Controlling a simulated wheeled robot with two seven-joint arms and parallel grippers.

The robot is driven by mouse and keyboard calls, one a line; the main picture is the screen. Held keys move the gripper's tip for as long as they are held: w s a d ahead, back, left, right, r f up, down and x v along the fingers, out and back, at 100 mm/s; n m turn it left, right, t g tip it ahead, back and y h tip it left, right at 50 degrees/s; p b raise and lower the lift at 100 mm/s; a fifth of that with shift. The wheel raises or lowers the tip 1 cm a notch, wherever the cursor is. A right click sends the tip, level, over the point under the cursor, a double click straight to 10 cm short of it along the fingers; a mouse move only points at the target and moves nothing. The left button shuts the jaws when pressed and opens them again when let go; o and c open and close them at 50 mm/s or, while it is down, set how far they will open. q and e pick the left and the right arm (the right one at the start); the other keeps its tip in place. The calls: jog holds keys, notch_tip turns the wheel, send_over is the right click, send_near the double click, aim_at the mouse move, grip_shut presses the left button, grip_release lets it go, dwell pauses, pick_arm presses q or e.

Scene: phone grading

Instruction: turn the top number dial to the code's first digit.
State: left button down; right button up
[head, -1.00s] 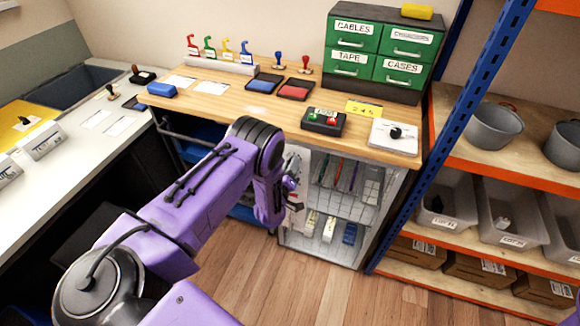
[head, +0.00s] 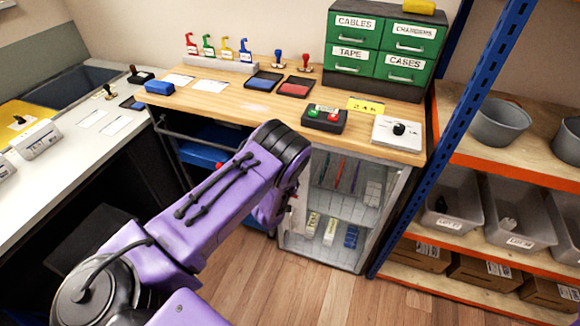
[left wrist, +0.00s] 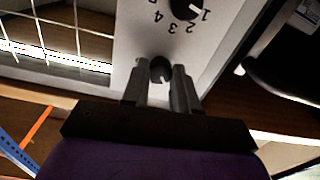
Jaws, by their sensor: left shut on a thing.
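In the left wrist view, my left gripper (left wrist: 161,78) is shut on a dark round knob (left wrist: 160,66) with a pale pointer mark. The knob sits on a light panel (left wrist: 135,40), and any digits around it are hidden. A second dark dial (left wrist: 186,8) with digits 1 to 4 is cut by the picture's top edge. The digits appear upside down, and the held knob is the one nearer the wooden top, so it looks like the upper dial. In the head view my left arm hides the gripper and dials. A yellow number card (head: 365,107) seems to start with 2.
The wooden bench (head: 225,100) carries a box with red and green buttons (head: 324,118) and a white box with a black knob (head: 397,131). A wire-fronted cabinet (head: 345,205) is below, and a blue shelf post (head: 470,100) stands to the right.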

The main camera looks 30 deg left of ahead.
dwell(0.3)
pick_arm(q)
jog(key=c, duration=0.9)
grip_release()
jog(key=shift+o, duration=0.2)
jog(key=b+v, duration=0.2)
jog(key=v, duration=0.8)
jog(key=shift+s, duration=0.3)
jog(key=shift+d+f, duration=0.1)
